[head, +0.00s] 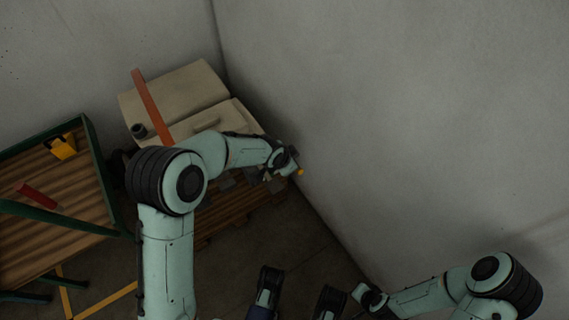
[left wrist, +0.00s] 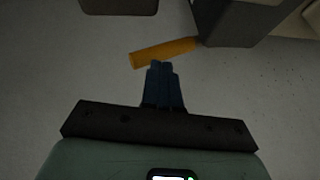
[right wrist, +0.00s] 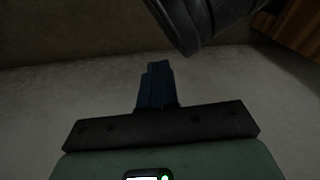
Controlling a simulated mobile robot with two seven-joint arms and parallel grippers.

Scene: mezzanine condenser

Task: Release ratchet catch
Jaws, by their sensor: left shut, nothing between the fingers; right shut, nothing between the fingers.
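A small orange-yellow bar (left wrist: 163,52), which looks like the catch, sticks out from a dark grey block (left wrist: 232,25) in the left wrist view. Its tip (head: 300,172) shows in the head view beside the right wall. My left gripper (head: 291,163) is shut and empty; in the left wrist view its fingertips (left wrist: 160,65) are right at the bar's lower edge. I cannot tell whether they touch it. My right gripper (right wrist: 155,66) is shut and empty, low at the right side, away from the bar. My left arm hides part of the ratchet area.
A beige cased unit (head: 180,92) with an orange strap (head: 152,108) across it stands on a wooden pallet (head: 243,213) in the corner. A green-framed wooden table (head: 75,190) at left holds a yellow object (head: 63,147) and a red object (head: 38,196). The wall (head: 400,120) is close at right.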

